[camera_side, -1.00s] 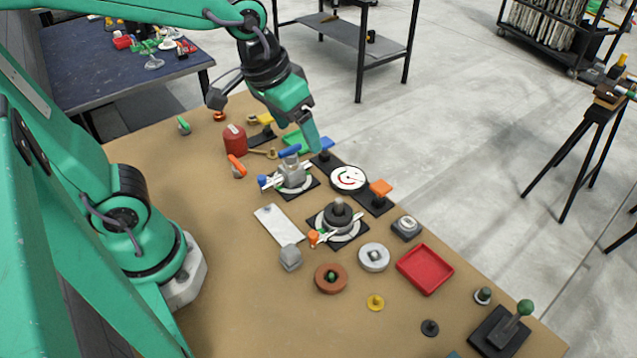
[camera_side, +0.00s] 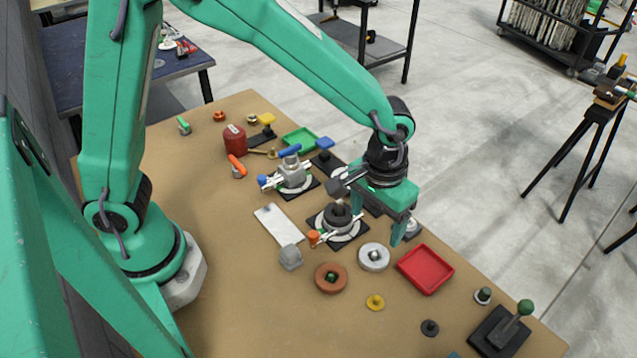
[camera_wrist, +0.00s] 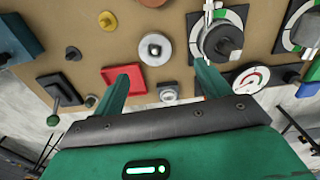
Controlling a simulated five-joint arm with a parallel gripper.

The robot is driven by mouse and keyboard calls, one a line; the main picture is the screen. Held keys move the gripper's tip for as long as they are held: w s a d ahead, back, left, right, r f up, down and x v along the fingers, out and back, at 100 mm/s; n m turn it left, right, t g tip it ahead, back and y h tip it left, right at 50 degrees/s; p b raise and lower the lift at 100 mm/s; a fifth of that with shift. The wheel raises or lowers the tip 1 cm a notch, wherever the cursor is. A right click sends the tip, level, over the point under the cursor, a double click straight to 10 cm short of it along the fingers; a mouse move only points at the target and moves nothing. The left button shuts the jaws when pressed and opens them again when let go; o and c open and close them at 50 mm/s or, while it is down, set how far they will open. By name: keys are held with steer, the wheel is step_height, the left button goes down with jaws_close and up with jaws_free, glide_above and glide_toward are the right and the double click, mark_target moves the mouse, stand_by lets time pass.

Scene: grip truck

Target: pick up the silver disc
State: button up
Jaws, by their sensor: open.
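The silver disc (camera_side: 374,257) lies flat on the tan table, a round pale piece with a small grey centre. It also shows in the wrist view (camera_wrist: 156,49), above the space between the fingertips. My gripper (camera_wrist: 163,74) is open and empty, with its green fingers spread apart. In the side view my gripper (camera_side: 383,222) hangs above the table, just behind the silver disc and apart from it.
A red tray (camera_side: 425,269) lies right of the disc, and a brown ring (camera_side: 331,278) lies to its left. A black-based dial fixture (camera_side: 338,222) stands behind left. A grey button box (camera_wrist: 168,93) sits close to the fingers. A yellow piece (camera_side: 375,302) lies in front.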

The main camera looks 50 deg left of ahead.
mark_target(375, 254)
steer(key=shift+d+f, duration=0.35)
steer(key=shift+f, duration=0.1)
steer(key=shift+f, duration=0.1)
steer(key=shift+f, duration=1.15)
steer(key=shift+f, duration=0.1)
steer(key=shift+w+d+f, duration=0.1)
steer(key=shift+d+f, duration=0.05)
steer(key=shift+f, duration=2.35)
steer(key=c, duration=1.1)
steer(key=shift+r, duration=0.1)
